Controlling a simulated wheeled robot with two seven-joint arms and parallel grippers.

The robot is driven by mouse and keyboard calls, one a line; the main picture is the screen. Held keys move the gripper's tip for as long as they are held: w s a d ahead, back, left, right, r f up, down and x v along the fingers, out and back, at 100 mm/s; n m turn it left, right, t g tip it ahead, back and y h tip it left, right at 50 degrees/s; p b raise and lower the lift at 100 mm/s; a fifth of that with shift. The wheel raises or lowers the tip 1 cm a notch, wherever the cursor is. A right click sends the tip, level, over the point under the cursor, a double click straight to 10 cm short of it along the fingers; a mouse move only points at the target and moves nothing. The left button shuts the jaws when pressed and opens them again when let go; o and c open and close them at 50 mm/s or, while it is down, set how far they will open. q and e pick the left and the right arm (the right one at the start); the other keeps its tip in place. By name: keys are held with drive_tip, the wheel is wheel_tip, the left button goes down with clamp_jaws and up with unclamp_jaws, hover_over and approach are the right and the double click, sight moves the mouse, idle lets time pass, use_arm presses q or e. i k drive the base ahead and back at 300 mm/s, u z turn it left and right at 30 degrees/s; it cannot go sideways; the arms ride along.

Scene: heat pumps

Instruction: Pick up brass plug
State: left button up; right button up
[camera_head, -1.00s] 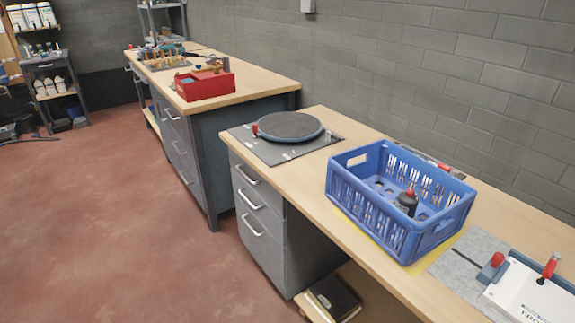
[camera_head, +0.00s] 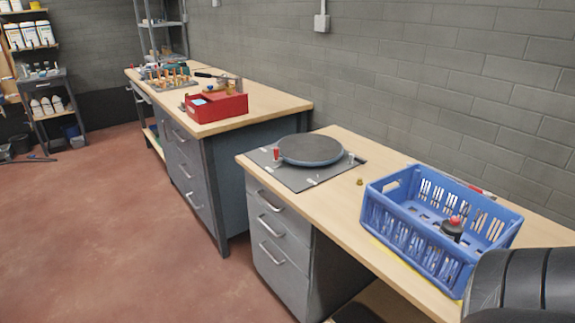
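A small brass-coloured piece (camera_head: 360,182), which looks like the brass plug, stands on the near wooden bench. It is between the round grey turntable (camera_head: 310,149) and the blue crate (camera_head: 405,238). It is too small to make out its shape. Neither gripper is in view. A dark rounded part at the lower right seems to be a link of my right arm; it covers part of the bench and is close to the crate's near right corner.
The crate holds a dark bottle with a red cap (camera_head: 452,228). A red tool box (camera_head: 216,106) and several small brass and wooden-handled items are on the far bench (camera_head: 270,104). The red floor (camera_head: 90,230) at the left is open.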

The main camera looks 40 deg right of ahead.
sight(359, 182)
drive_tip(key=z, duration=0.1)
drive_tip(key=i, duration=1.4)
drive_tip(key=z, duration=1.4)
drive_tip(key=i, duration=0.65)
drive_tip(key=z, duration=0.65)
